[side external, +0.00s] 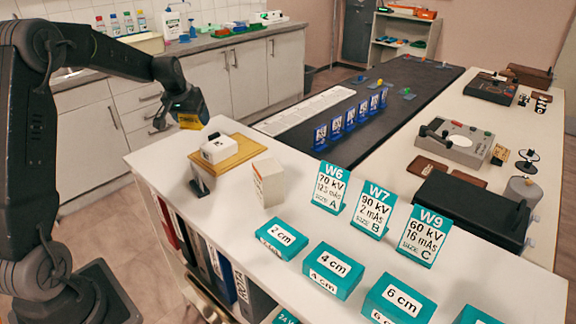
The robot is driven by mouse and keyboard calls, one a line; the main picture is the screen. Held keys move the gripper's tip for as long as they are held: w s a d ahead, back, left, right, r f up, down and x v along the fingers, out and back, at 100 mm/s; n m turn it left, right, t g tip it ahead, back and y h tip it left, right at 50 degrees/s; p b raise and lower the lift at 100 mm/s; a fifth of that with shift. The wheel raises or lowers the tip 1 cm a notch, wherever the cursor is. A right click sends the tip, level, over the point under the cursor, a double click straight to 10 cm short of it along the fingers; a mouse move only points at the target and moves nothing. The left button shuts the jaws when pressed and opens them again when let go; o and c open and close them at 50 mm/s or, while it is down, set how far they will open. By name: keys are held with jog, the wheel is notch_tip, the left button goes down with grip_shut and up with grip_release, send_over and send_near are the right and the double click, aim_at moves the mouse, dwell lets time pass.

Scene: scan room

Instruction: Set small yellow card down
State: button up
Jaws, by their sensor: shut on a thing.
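My gripper (187,106) is at the upper left, above the left end of the white shelf top. It is shut on the small yellow card (189,122), which shows as a yellow patch under the dark fingers. The card is in the air, apart from the surfaces below. Much of it is hidden by the fingers, and any print on it is too small to read.
A yellow-brown board (246,150) with a white block (215,149) on it lies below and right of my gripper. A white box (268,182) stands beside it. Teal blocks (334,271) and teal signs (330,187) stand further right. Bare white top (300,222) lies between them.

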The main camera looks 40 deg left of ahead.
jog(key=w+d+m+h, duration=0.4)
jog(key=w+d+m, duration=0.55)
jog(key=d, duration=0.45)
jog(key=m, duration=0.1)
send_near(295, 163)
jog(key=shift+w+d+f, duration=0.2)
jog(key=shift+w+f, duration=0.45)
jog(key=shift+w, duration=0.1)
jog(key=shift+w+d+f, duration=0.25)
jog(key=shift+d+f, duration=0.1)
jog(key=shift+f, duration=1.9)
jog(key=shift+f, duration=0.15)
jog(key=o, duration=0.9)
